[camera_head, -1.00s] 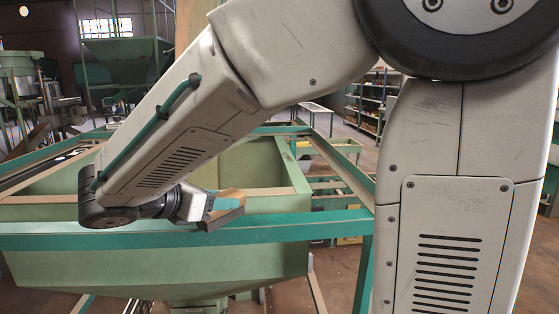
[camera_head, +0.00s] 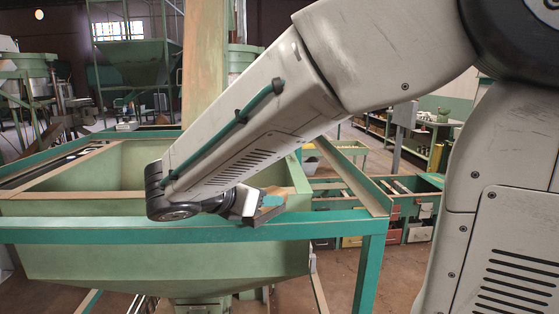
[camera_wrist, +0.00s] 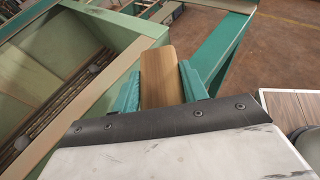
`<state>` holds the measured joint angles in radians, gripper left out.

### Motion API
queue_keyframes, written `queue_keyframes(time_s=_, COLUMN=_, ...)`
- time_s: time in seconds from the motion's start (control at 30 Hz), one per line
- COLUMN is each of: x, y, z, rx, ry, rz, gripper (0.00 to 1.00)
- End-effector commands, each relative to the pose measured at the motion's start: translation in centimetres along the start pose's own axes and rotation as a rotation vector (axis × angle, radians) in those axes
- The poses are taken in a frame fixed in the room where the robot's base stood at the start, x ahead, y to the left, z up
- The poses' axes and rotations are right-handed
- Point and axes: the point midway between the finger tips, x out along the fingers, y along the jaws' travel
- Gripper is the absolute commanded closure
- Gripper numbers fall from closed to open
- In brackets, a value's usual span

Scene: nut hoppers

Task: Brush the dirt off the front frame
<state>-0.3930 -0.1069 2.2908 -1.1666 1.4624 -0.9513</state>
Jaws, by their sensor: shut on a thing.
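The front frame is a teal bar (camera_head: 110,231) running across the near side of the green hopper (camera_head: 160,262), with brownish dirt tinting along its top edge. My gripper (camera_head: 262,204) is over the right part of this bar. It is shut on a brush with a wooden back (camera_wrist: 158,76), which sits between the two teal fingers in the wrist view. In the head view the brush's grey lower part (camera_head: 266,216) is at the bar's top edge. I cannot tell whether it touches. The bar behind the brush is hidden.
The hopper's open mouth lies behind the bar. A teal side rail (camera_head: 352,178) runs back from the right corner, above a teal leg (camera_head: 369,275). Bins (camera_head: 405,222) and shelves stand farther right. Brown floor (camera_head: 335,278) shows beneath.

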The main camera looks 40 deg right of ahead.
Motion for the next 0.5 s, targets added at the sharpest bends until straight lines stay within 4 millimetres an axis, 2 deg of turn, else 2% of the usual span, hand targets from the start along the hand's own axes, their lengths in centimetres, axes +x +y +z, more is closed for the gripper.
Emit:
queue_keyframes(time_s=0.27, x=0.7, y=-0.4, z=0.6, rx=-0.004, ry=0.001, rz=0.012, gripper=0.87)
queue_keyframes(time_s=0.33, x=0.1, y=-0.4, z=2.1, rx=0.002, ry=0.001, rz=0.014, gripper=0.87)
queue_keyframes(time_s=0.5, x=-0.5, y=-0.4, z=3.4, rx=-0.002, ry=0.001, rz=0.012, gripper=0.87)
